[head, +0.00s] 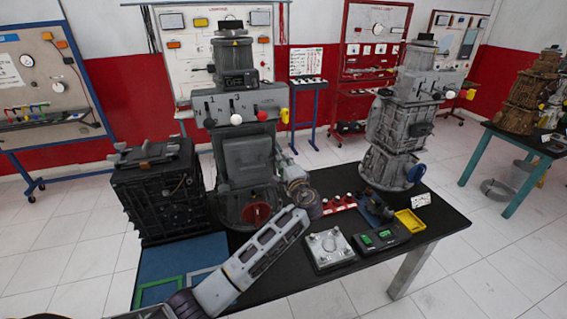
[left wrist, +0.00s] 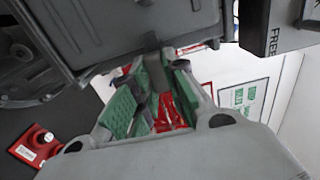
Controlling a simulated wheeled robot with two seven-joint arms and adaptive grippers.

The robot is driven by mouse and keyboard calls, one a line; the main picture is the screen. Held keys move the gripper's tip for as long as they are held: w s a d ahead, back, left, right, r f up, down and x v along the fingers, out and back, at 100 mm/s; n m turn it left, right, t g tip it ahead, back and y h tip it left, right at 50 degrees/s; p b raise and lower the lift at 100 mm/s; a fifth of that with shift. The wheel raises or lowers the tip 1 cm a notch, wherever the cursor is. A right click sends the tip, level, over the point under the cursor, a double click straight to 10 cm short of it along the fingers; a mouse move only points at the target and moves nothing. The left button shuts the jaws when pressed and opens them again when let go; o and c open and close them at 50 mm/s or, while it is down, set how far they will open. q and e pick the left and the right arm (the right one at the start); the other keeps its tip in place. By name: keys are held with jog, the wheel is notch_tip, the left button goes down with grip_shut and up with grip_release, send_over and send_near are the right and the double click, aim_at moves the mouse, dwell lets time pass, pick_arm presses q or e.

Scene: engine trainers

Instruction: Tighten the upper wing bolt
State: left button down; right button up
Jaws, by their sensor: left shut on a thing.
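My left gripper (head: 284,163) is at the trainer's right side. In the left wrist view the green-padded fingers (left wrist: 153,105) are shut on a red part (left wrist: 170,112), apparently the upper wing bolt, below a dark grey post (left wrist: 155,70) of the trainer. The fingers partly hide the red part, so its angle and seating cannot be told. In the head view the gripper hides it. My right gripper is not in view.
On the black table (head: 415,239) are a dark engine block (head: 158,190), a metal plate (head: 326,249), a device with green displays (head: 381,238) and a yellow tray (head: 410,221). A second trainer (head: 398,125) stands at the back right. A red object (left wrist: 35,145) lies left of the gripper.

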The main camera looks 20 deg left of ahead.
pick_arm(q)
jog(key=c, duration=1.4)
grip_release()
jog(key=shift+c, duration=0.2)
jog(key=v, duration=1.2)
jog(key=shift+f, duration=0.1)
